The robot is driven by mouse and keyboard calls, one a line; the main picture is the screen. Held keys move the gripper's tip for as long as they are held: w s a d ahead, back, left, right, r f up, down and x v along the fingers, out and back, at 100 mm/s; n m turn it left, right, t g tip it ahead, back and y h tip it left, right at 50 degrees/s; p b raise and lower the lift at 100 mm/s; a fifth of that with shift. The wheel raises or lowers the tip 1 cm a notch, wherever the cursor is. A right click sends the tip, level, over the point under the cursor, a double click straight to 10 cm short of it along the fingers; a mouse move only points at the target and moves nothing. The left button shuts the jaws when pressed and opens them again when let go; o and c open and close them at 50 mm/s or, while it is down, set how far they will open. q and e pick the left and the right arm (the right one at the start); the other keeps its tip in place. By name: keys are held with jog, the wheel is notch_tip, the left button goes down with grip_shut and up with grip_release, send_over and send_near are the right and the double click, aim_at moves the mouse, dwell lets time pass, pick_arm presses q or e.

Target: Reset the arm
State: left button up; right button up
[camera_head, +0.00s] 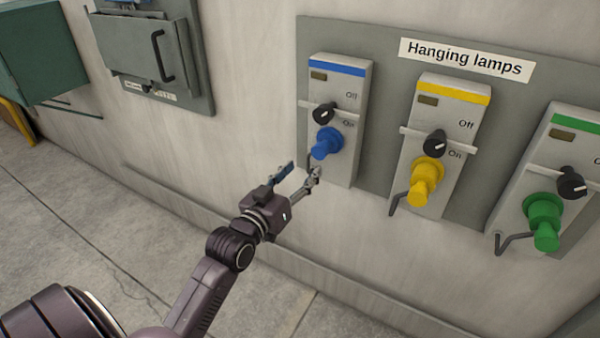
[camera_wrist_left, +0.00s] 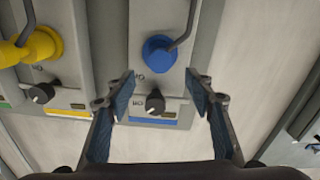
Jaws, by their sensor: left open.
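My left gripper (camera_head: 297,176) is open and empty in the head view, just below and left of the blue plug (camera_head: 326,143). In the left wrist view the two fingers of my left gripper (camera_wrist_left: 165,95) stand wide apart. The black knob (camera_wrist_left: 155,102) of the blue-striped switch box shows between them, and the blue plug (camera_wrist_left: 159,54) shows beyond. In the head view this black knob (camera_head: 324,113) sits just above the blue plug, beside the Off and On marks. I cannot make out contact between the fingers and the box. My right gripper is not in view.
A grey wall panel (camera_head: 385,74) carries the blue box, a yellow-plug box (camera_head: 453,110) and a green-plug box (camera_head: 553,155) under a "Hanging lamps" sign (camera_head: 466,60). A grey cabinet (camera_head: 140,50) and a green box (camera_head: 38,50) are at left. The floor (camera_head: 80,235) at lower left is clear.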

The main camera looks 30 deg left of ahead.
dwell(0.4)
pick_arm(q)
notch_tip(320, 180, down, 25)
jog(key=s+d+g, duration=0.1)
jog(key=s+g, duration=0.2)
jog(key=g, duration=0.2)
jog(key=s+d+f+m+g, duration=0.15)
jog(key=s+f, duration=0.25)
jog(key=f, duration=0.4)
jog(key=s+d+f+g, duration=0.2)
jog(key=s+f, duration=0.2)
jog(key=f, duration=0.5)
jog(key=s+d+f+m+g, duration=0.1)
jog(key=s+d+f+g, duration=0.1)
jog(key=s+f, duration=0.7)
jog(key=s+d+f+g, duration=0.25)
jog(key=s+f, duration=0.45)
jog(key=s, duration=0.4)
jog(key=s+f+m+g, duration=0.1)
jog(key=s+f+g, duration=0.1)
jog(key=s, duration=0.7)
jog(key=s+d+f+m+g, duration=0.1)
jog(key=s+f, duration=0.4)
jog(key=s, duration=0.5)
jog(key=shift+s+d+g+h, duration=0.15)
jog(key=shift+g+h, duration=0.15)
jog(key=shift+g, duration=0.2)
